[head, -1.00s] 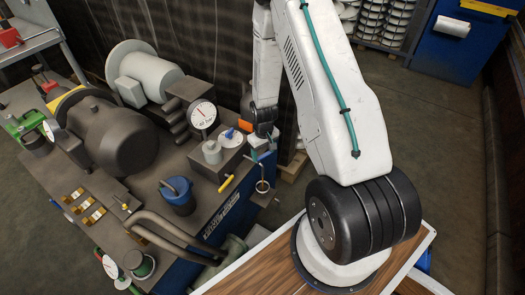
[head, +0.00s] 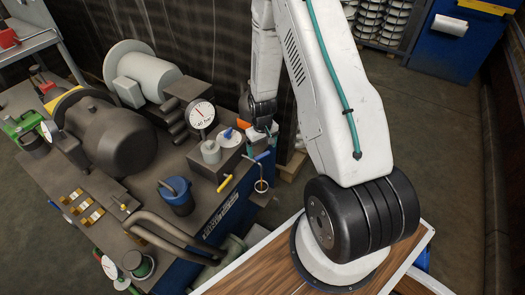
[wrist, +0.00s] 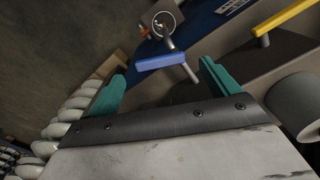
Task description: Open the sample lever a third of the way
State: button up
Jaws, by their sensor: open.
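The sample lever appears to be the blue handle (wrist: 160,62) on a thin metal pipe, above a small ring-shaped cup, in the wrist view. In the head view the blue handle (head: 262,156) sits at the bench's right end, just below my gripper (head: 262,133). In the wrist view my gripper (wrist: 163,72) is open, with its two teal fingers apart. The handle shows in the gap between them, lying crosswise nearer the left fingertip. I see no clear contact, and the depth between fingers and handle is hard to tell.
A yellow lever (wrist: 284,17) stands close to the right finger. A grey cylinder (wrist: 296,104) is at the right. A dial gauge (head: 201,114) and a blue pot (head: 177,196) stand on the bench. White insulator stacks (wrist: 62,130) are at the left of the wrist view.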

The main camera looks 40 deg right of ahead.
aim_at(262, 155)
notch_tip(262, 155, up, 5)
jog(key=shift+r, duration=0.1)
dwell(0.6)
